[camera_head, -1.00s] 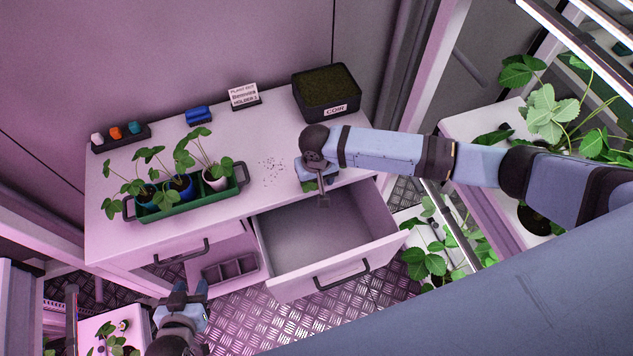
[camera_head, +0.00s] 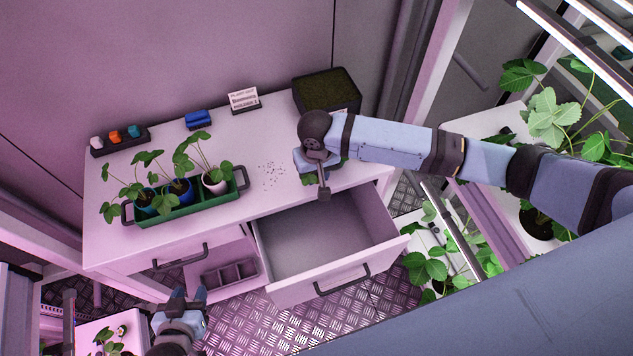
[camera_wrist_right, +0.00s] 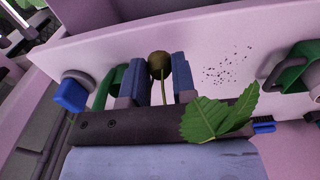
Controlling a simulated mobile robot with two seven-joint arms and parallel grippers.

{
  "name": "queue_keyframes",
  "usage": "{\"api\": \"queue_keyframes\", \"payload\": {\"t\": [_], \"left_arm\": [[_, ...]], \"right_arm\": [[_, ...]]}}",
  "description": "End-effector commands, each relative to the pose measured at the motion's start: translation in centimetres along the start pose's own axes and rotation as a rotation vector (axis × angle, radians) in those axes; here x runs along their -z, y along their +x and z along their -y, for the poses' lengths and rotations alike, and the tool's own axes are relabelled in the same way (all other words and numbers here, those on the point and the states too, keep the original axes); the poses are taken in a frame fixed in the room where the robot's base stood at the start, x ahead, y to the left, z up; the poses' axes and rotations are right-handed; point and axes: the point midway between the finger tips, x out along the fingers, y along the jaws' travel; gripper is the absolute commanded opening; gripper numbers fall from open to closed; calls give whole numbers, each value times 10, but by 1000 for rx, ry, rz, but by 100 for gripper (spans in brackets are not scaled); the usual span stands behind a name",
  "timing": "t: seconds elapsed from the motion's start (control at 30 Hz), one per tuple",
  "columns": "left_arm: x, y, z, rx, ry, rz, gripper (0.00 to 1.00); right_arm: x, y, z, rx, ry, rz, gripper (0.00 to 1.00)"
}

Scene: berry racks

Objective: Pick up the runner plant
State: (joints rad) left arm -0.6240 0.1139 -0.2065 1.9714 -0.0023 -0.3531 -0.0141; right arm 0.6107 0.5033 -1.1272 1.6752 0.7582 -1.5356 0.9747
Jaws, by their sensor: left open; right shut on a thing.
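My right gripper (camera_head: 322,180) is low over the right part of the white worktop (camera_head: 235,215), above the open drawer. In the right wrist view its two blue-grey fingers (camera_wrist_right: 160,80) close around a thin green stem of the runner plant (camera_wrist_right: 160,62). A round brown end of it shows between the fingertips. A green leaf (camera_wrist_right: 212,120) lies across the front of the gripper body; the rest of the plant is hidden. My left gripper (camera_head: 188,295) is open and empty at the lower left, in front of the worktop.
A green tray (camera_head: 208,203) holds potted plants in blue and white pots. Behind stand a dark soil box (camera_head: 325,92), a small sign (camera_head: 243,99), a blue item (camera_head: 198,119) and a dark holder (camera_head: 120,141). The open drawer (camera_head: 325,235) looks empty. Loose dark specks lie mid-worktop.

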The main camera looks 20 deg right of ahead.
Motion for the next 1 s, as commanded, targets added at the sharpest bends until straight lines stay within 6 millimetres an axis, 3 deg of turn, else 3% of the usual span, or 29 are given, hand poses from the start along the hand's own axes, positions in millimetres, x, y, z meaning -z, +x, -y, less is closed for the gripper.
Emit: {"api": "queue_keyframes", "payload": {"t": [0.3, 0.5, 0.7, 1.0], "left_arm": [[-10, 2, 3, -7, 24, 1, 43], [-13, 4, 1, -9, 20, 3, 43], [-12, 5, 0, -10, 16, 0, 43], [-6, 8, 1, -8, 17, -10, 43]], "right_arm": [[0, -94, 1, 3, -2, -4, 0], [0, -131, 0, 2, -1, -2, 0], [0, -147, 0, 1, 0, 0, 0], [0, -148, 0, 0, -1, 1, 0]]}}
